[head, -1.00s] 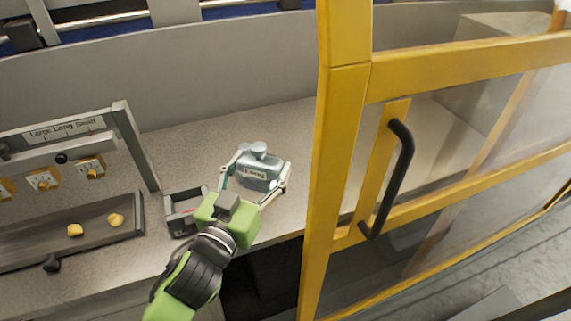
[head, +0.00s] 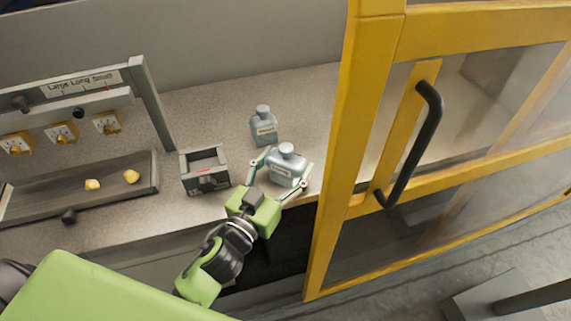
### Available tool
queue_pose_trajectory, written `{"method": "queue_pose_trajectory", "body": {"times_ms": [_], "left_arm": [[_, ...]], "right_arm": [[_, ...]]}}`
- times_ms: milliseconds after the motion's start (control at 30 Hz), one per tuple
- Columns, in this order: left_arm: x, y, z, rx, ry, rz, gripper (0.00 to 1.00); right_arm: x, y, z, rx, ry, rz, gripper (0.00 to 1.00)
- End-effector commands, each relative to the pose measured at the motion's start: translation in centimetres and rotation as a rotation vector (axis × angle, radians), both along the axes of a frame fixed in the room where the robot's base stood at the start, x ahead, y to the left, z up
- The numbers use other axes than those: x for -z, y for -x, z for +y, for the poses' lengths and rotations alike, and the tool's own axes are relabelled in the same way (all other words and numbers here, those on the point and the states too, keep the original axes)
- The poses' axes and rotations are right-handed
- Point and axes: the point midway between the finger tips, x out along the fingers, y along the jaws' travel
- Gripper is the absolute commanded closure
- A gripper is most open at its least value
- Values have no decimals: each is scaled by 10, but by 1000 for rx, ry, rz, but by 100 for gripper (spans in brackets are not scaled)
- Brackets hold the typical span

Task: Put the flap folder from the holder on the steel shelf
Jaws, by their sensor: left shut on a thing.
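My left gripper (head: 281,176) is shut on a grey-blue, bottle-shaped piece with a round knob on top and a pale label (head: 287,167), which I take for the flap folder. It is roughly upright over the front part of the speckled grey shelf (head: 225,107); I cannot tell whether it touches the surface. A similar labelled piece (head: 264,130) stands upright on the shelf just behind it. The dark grey open-topped box (head: 204,182), which looks like the holder, is left of my gripper and appears empty. The label wording is too small to read. My right gripper is not in view.
A yellow-framed clear door (head: 345,130) with a black handle (head: 415,145) stands right of the piece. The shelf's back is clear.

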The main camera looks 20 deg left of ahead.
Motion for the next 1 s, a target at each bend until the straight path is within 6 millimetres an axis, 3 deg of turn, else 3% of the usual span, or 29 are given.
{"method": "queue_pose_trajectory", "body": {"times_ms": [267, 300, 333, 767, 1000], "left_arm": [[2, 0, 0, 0, 0, -4, 69], [3, 0, 0, 0, -1, 0, 27], [3, 0, 0, 0, -1, 0, 19], [-3, 0, 0, 0, -1, -1, 18], [2, 30, 6, -1, 1, 3, 18]], "right_arm": [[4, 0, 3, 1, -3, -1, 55], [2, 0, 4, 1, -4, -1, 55], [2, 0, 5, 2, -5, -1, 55], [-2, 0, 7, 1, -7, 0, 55], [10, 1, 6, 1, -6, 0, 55]]}}
